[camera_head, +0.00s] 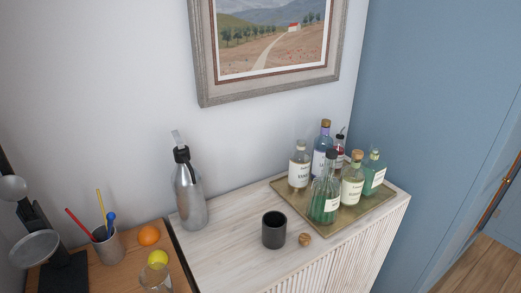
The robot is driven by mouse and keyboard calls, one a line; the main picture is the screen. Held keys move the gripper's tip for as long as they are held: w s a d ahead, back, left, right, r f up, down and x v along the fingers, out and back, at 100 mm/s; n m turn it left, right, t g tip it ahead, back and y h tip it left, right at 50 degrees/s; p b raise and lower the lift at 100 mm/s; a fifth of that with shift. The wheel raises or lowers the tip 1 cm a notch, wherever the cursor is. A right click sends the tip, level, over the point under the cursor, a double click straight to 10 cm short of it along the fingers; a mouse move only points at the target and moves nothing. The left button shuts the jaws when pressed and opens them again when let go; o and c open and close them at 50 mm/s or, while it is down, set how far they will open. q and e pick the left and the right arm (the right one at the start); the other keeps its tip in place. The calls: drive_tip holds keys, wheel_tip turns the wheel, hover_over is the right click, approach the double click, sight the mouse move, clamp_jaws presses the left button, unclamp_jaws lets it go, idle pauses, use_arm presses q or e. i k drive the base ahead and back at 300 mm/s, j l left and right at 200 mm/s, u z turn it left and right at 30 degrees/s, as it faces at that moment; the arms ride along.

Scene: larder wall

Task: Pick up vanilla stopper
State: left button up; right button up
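A small round tan cork-like stopper (305,240) lies on the pale wooden cabinet top, right of a dark cup and in front of the tray. Several labelled bottles stand on a brass-coloured tray (350,224). They include a pale bottle with a cork top (352,189), a clear bottle with a light label (299,172) and a green bottle with a black top (324,206). The labels are too small to read, so I cannot tell which stopper is the vanilla one. Neither of my grippers is in view.
A dark cup (274,230) and a silver bottle (190,197) stand on the cabinet (225,250). A lower wooden surface at left holds a pen cup (108,247), an orange (149,235) and a yellow fruit (158,257). A framed picture (203,60) hangs above.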

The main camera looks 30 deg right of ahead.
sight(304, 239)
drive_tip(key=z, duration=1.2)
